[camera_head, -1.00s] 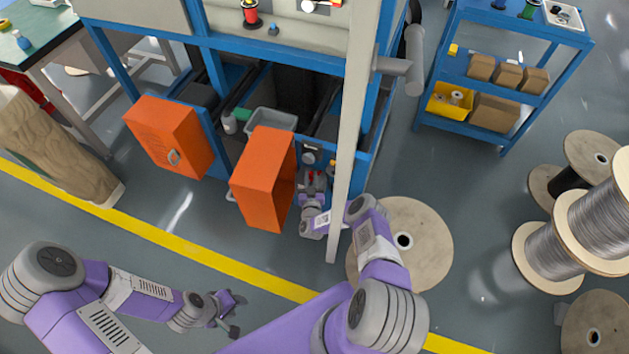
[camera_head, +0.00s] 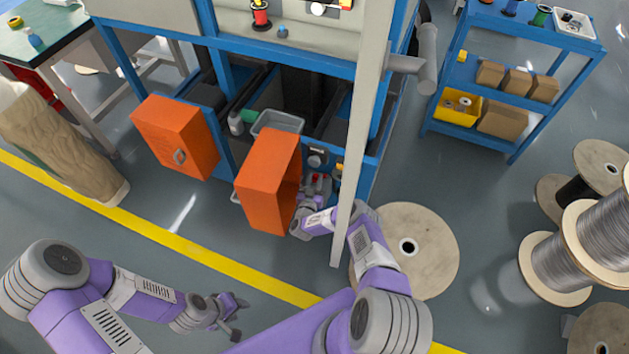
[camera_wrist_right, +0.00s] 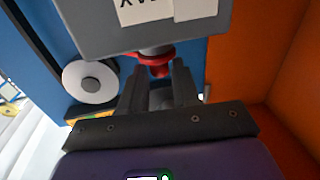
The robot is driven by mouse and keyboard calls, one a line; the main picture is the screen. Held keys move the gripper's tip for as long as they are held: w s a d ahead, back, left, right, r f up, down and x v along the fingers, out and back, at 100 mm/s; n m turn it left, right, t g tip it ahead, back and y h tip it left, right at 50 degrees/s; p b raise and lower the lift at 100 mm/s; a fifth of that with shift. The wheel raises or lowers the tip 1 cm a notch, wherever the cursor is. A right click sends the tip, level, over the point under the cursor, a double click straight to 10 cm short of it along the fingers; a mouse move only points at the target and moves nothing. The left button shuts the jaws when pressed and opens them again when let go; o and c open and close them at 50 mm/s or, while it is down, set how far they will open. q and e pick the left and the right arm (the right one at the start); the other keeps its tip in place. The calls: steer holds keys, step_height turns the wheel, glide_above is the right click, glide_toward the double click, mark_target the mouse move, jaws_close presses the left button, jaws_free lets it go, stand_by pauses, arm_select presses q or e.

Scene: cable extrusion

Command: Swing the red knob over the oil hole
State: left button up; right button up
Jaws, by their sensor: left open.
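The red knob (camera_wrist_right: 156,62) sits under a grey box with a white label in the right wrist view; it shows small inside the machine bay in the head view (camera_head: 316,177). My right gripper (camera_wrist_right: 158,75) is open, its two dark fingers apart, with the knob at the fingertips between them. I cannot tell whether they touch it. In the head view, my right gripper (camera_head: 316,184) reaches into the bay beside the orange door. My left gripper (camera_head: 237,318) is open and empty above the floor, away from the machine. I cannot make out the oil hole.
The open orange door (camera_head: 268,188) stands close left of my right gripper, and a pale upright post (camera_head: 356,150) close right. The orange wall (camera_wrist_right: 245,65) also shows in the wrist view. A round grey-white part (camera_wrist_right: 90,82) lies left of the fingers. A wooden spool (camera_head: 425,245) is on the floor.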

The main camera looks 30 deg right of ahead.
steer(key=shift+o, duration=1.2)
steer(key=p+v, duration=0.3)
steer(key=v, duration=0.4)
steer(key=shift+s+a, duration=0.25)
